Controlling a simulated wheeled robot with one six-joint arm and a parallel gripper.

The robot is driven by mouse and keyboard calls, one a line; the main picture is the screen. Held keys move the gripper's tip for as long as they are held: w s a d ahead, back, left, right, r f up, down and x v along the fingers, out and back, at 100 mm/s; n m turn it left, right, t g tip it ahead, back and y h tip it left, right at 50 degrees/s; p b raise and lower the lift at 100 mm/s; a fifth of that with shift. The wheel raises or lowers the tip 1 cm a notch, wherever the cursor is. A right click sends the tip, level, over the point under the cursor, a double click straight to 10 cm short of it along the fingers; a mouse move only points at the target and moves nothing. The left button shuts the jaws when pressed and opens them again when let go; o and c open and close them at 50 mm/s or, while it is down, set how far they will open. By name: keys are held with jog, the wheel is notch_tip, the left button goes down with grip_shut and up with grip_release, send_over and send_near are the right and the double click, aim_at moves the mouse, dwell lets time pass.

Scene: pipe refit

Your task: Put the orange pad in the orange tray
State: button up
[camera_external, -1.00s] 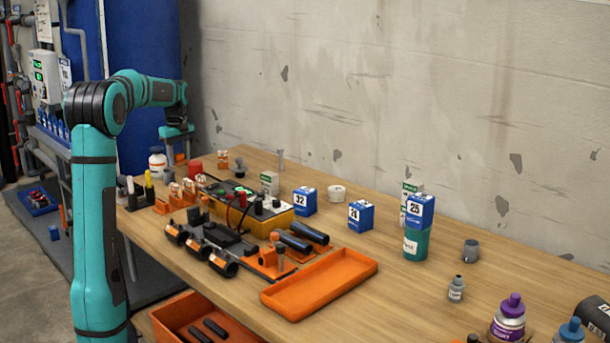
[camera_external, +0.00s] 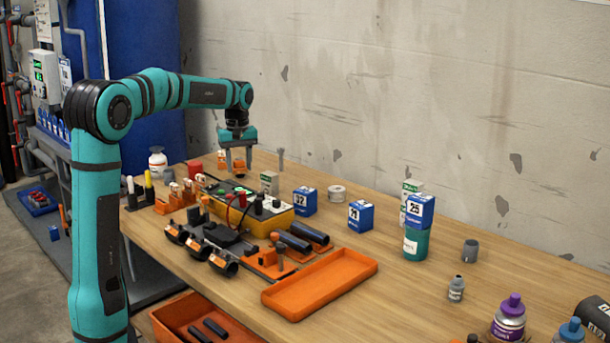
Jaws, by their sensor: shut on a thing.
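My gripper (camera_external: 238,167) hangs downward above the back left part of the table, behind the yellow tester box. It is shut on a small orange thing between its fingers, which appears to be the orange pad (camera_external: 240,163). The pad is small and partly hidden by the fingers. The orange tray (camera_external: 320,284) is a shallow, empty rectangle near the table's front edge, to the right of and nearer than my gripper.
A yellow tester box (camera_external: 262,222) with cables stands between my gripper and the tray. Black cylinders (camera_external: 300,237) lie behind the tray. Blue boxes (camera_external: 360,216) and a teal can (camera_external: 415,244) stand to the right. An orange bin (camera_external: 180,318) sits below the table edge.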

jog(key=s+d+m, duration=0.1)
jog(key=s+d, duration=0.4)
jog(key=s+d+m, duration=0.2)
jog(key=s+d, duration=0.3)
jog(key=shift+s+d+r, duration=0.1)
jog(key=shift+d+r, duration=0.05)
jog(key=shift+d, duration=0.15)
jog(key=s+d+m, duration=0.4)
jog(key=s+d, duration=0.3)
jog(key=s, duration=0.4)
jog(key=m, duration=0.6)
send_over(322, 286)
jog(key=f, duration=0.1)
jog(key=shift+f, duration=4.75)
jog(key=shift+f, duration=0.15)
jog(key=o, duration=1)
jog(key=shift+c, duration=0.2)
